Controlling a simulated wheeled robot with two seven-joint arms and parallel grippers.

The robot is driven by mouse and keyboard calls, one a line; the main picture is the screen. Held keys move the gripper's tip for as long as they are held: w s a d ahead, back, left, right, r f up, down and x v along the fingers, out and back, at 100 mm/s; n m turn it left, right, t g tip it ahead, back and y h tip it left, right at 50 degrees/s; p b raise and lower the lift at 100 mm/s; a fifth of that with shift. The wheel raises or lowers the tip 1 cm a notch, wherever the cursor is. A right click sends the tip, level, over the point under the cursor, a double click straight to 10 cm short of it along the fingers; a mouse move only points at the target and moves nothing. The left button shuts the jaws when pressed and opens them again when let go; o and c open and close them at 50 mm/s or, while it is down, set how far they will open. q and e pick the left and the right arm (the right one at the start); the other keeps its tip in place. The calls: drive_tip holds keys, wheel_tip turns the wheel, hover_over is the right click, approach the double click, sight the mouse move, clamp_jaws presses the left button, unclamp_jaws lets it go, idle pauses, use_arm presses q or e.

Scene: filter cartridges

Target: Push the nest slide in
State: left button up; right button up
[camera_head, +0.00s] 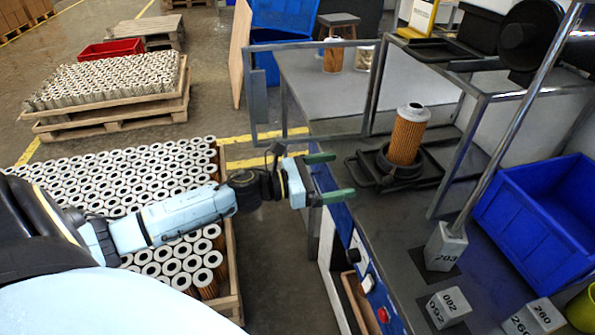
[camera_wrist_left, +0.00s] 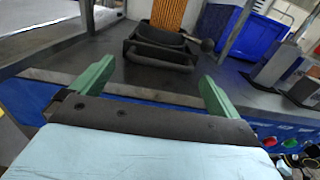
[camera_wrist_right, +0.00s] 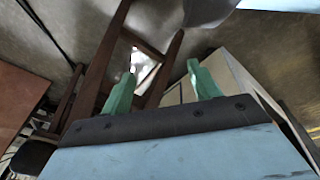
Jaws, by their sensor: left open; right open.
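The nest slide (camera_head: 384,176) is a black carriage with a round cup and a front bar, on the dark bench top. An orange pleated filter cartridge (camera_head: 408,135) with a white end cap stands upright in its cup. My left gripper (camera_head: 342,174), with green fingers, is open and empty at the bench's front edge, short of the slide. In the left wrist view the slide (camera_wrist_left: 160,58) lies beyond and between the open fingers, with the cartridge (camera_wrist_left: 168,13) cut off at the top. My right gripper (camera_wrist_right: 162,72) is open and empty, outside the head view.
A grey metal frame (camera_head: 372,88) stands left of and behind the slide. A slanted steel post on a block (camera_head: 446,247) and a blue bin (camera_head: 540,215) are at the right. A pallet of cartridges (camera_head: 232,275) lies under my left arm.

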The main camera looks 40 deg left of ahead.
use_arm(q)
drive_tip(key=v, duration=1)
use_arm(e)
drive_tip(key=shift+s+f, duration=0.5)
drive_tip(key=shift+s, duration=0.2)
use_arm(q)
drive_tip(key=shift+a, duration=0.1)
